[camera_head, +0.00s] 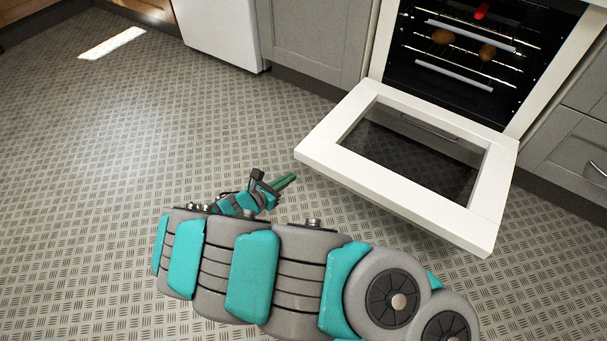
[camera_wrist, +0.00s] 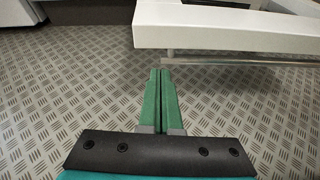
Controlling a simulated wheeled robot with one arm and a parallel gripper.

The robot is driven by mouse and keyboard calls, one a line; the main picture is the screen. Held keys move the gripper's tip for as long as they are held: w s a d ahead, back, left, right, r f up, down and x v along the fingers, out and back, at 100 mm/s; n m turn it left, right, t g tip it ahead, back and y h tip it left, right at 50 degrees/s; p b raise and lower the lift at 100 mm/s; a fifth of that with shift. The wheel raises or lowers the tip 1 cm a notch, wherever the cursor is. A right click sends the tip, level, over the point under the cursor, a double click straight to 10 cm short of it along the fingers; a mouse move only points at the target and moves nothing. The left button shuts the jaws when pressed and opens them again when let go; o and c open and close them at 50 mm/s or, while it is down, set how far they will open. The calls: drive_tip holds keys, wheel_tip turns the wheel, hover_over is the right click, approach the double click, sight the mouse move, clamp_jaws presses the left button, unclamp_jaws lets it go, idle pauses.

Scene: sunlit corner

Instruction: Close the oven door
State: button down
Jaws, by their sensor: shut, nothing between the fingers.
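The oven door (camera_head: 335,130) is a white frame around a dark glass pane. It is folded down, open, and juts out over the floor in front of the oven (camera_head: 462,62). My gripper (camera_head: 284,182) has green fingers and is shut and empty. It is to the left of the door's left front corner, apart from it in the head view. In the wrist view my gripper (camera_wrist: 161,75) points toward the white door edge (camera_wrist: 215,30), which spans the upper right. A thin metal bar (camera_wrist: 240,62), likely the door handle, runs under that edge.
Inside the oven are racks with brown round items (camera_head: 442,36) and a red item (camera_head: 481,11). Grey cabinets (camera_head: 315,38) stand left of the oven, with a white appliance (camera_head: 218,30) beyond. The patterned floor (camera_head: 110,130) is clear on the left.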

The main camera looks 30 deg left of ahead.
drive_tip(key=w+f+n+b, duration=0.1)
drive_tip(key=w+f+b, duration=0.2)
drive_tip(key=w+f, duration=0.35)
drive_tip(key=shift+y, duration=0.5)
drive_tip(key=shift+w+a+r, duration=0.1)
drive_tip(key=shift+a+r, duration=0.1)
drive_tip(key=shift+r, duration=0.95)
drive_tip(key=shift+w+a+r, duration=0.1)
drive_tip(key=shift+a+r, duration=0.05)
drive_tip(key=shift+r, duration=0.95)
drive_tip(key=shift+r, duration=0.15)
